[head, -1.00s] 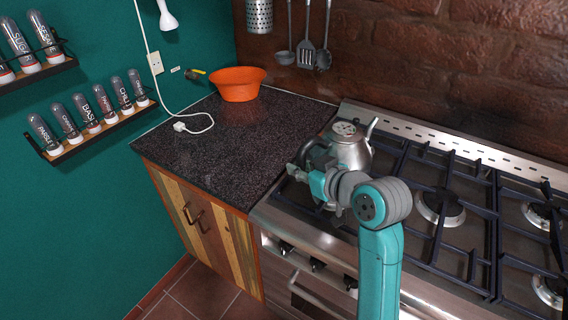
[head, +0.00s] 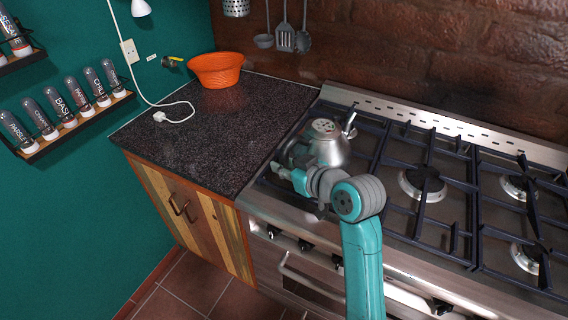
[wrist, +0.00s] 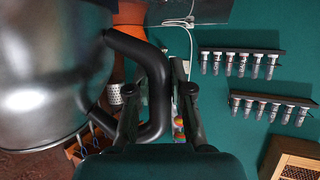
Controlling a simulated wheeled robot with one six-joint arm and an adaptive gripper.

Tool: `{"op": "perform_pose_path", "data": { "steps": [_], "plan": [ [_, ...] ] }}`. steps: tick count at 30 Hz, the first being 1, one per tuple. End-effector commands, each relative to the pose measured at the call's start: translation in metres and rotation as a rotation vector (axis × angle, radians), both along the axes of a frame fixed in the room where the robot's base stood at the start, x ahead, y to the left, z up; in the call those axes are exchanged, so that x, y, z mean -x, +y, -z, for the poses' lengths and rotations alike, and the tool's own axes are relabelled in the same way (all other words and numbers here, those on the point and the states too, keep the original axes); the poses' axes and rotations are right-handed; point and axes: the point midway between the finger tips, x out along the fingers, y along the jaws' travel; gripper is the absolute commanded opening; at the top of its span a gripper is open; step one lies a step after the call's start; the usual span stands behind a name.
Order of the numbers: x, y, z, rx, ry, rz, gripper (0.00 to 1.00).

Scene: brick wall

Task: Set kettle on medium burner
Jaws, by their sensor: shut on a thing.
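The silver kettle (head: 326,148) is over the back-left part of the stove (head: 400,215), with its spout to the right. I cannot tell whether its base touches the grate. My gripper (head: 285,171) is at the kettle's left front side in the head view. In the wrist view, the kettle's metal body (wrist: 45,80) fills the left side, and my gripper (wrist: 158,95) is shut on its black handle (wrist: 150,55). The kettle and arm hide the burner under them. A middle burner (head: 422,185) and right-hand burners (head: 518,188) show bare.
The dark counter (head: 200,130) left of the stove holds an orange bowl (head: 216,70) and a white cable (head: 175,115). Utensils (head: 285,38) hang on the brick wall behind. Spice racks (head: 75,120) are on the green wall. The grates right of the kettle are clear.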

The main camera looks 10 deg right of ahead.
Motion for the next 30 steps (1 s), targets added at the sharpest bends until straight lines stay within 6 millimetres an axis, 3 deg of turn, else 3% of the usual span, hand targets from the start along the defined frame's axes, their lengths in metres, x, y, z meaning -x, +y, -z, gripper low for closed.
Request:
{"op": "perform_pose_path", "data": {
  "steps": [29, 30],
  "plan": [
    [-0.001, 0.0, 0.009, 0.001, -0.007, 0.0, 0.0],
    [-0.001, 0.0, 0.008, 0.001, -0.007, 0.0, 0.3]
  ]
}}
